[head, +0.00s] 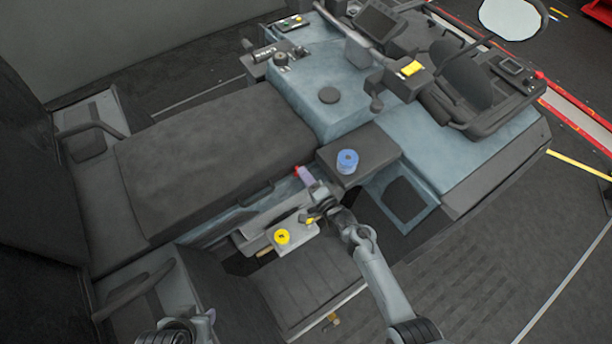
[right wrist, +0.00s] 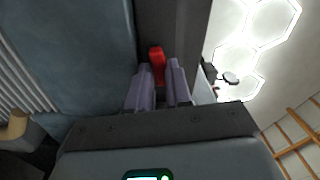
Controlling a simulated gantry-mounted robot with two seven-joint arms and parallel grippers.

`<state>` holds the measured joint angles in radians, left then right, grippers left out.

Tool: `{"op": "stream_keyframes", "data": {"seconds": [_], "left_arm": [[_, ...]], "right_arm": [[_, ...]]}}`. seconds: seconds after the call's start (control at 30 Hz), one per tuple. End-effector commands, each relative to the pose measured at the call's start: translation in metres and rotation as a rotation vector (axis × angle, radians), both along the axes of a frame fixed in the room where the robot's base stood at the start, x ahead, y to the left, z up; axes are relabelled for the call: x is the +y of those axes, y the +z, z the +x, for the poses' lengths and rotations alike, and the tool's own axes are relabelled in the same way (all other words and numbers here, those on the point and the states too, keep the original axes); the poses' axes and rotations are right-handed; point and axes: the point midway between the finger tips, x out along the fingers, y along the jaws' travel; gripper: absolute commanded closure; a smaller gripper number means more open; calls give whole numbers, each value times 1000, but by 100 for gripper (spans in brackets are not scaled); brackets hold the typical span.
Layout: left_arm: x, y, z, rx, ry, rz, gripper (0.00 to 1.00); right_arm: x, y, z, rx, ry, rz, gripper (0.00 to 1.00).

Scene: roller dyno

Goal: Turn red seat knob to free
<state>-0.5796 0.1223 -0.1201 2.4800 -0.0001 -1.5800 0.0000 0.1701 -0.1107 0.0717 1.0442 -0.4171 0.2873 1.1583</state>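The red seat knob (head: 298,170) is at the side of the dark seat base, by the front edge of the long grey seat cushion. My right gripper (head: 306,178) is at it, its purple fingers pointing toward the seat. In the right wrist view the red knob (right wrist: 157,62) sits between the two fingertips (right wrist: 158,75), which appear to touch it on both sides. Part of the knob shows past the tips. My left arm's end (head: 190,327) shows at the bottom left edge; its fingers are mostly hidden.
A blue round knob (head: 347,161) stands on a dark box right of my right gripper. A yellow knob (head: 282,237) on a light block is below left. A dark ribbed floor mat (head: 310,285) lies in front. A steering console (head: 475,90) stands at the upper right.

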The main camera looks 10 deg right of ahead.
Motion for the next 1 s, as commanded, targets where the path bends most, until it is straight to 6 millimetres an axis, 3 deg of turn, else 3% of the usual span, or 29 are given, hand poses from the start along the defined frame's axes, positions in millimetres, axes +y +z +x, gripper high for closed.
{"op": "stream_keyframes", "data": {"seconds": [0.03, 0.13, 0.53, 1.0], "left_arm": [[1, 0, 0, 0, -1, 2, 57], [1, 0, 0, 0, -3, 4, 57], [0, 1, 0, 0, -1, 1, 57], [-2, 12, 0, 0, 5, -9, 57]], "right_arm": [[0, 0, 0, 0, 0, 0, 72], [0, 0, 0, 0, 0, -1, 58], [-2, 0, -5, 0, -1, -3, 58], [-27, 0, -74, 1, 0, -3, 58]]}}
